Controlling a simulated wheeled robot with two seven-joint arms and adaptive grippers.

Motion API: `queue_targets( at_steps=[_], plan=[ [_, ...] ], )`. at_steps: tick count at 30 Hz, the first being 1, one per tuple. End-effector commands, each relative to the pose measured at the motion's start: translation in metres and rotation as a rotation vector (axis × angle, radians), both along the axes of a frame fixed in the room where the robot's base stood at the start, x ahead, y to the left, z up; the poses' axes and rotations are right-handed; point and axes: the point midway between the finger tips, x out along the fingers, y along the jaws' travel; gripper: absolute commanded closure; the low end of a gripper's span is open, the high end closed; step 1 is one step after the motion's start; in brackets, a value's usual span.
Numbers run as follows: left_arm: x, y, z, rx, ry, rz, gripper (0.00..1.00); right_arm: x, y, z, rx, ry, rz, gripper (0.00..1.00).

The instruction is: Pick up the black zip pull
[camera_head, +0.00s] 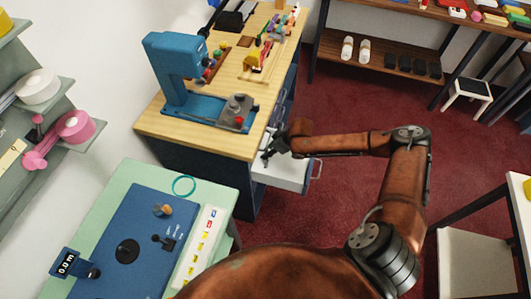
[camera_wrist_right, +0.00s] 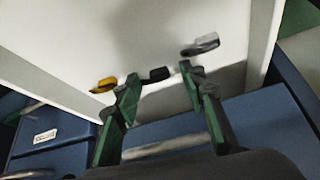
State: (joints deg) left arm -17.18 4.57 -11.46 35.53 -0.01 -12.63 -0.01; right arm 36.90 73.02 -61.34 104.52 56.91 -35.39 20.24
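The black zip pull (camera_wrist_right: 156,74) lies on the pale floor of an open drawer in the right wrist view. A yellow pull (camera_wrist_right: 104,85) lies to its left and a grey one (camera_wrist_right: 200,45) to its right. My right gripper (camera_wrist_right: 160,80) is open, its fingertips on either side of the black pull in the picture. I cannot tell how far above it they are. In the head view my right gripper (camera_head: 270,153) is over the open white drawer (camera_head: 290,176); the pulls are too small or hidden there. My left gripper is not in view.
The drawer sticks out of a wood-topped counter (camera_head: 160,128) bearing a blue press (camera_head: 178,70). A green table (camera_head: 118,190) with a blue mat stands in front. A shelf with pink and white rolls is at left. Red floor is open behind my right arm.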

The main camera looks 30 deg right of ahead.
Motion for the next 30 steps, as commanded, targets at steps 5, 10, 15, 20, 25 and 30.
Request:
queue_targets(
  at_steps=[5,10,15,20,25,30],
  plan=[
    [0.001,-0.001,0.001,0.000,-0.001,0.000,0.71,-0.001,-0.001,0.001,0.000,0.001,0.000,0.65],
    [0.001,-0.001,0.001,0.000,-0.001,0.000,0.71,-0.001,-0.001,0.001,0.000,0.001,0.000,0.77],
    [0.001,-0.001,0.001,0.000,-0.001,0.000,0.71,-0.001,-0.001,0.001,0.000,0.001,0.000,0.89],
    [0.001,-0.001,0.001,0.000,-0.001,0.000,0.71,-0.001,-0.001,0.001,0.000,0.001,0.000,0.91],
    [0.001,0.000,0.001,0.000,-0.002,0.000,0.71,-0.001,-0.001,0.001,-0.001,0.000,0.000,0.91],
    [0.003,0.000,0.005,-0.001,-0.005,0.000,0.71,0.000,-0.001,0.011,-0.002,-0.001,0.000,0.91]
  ],
)
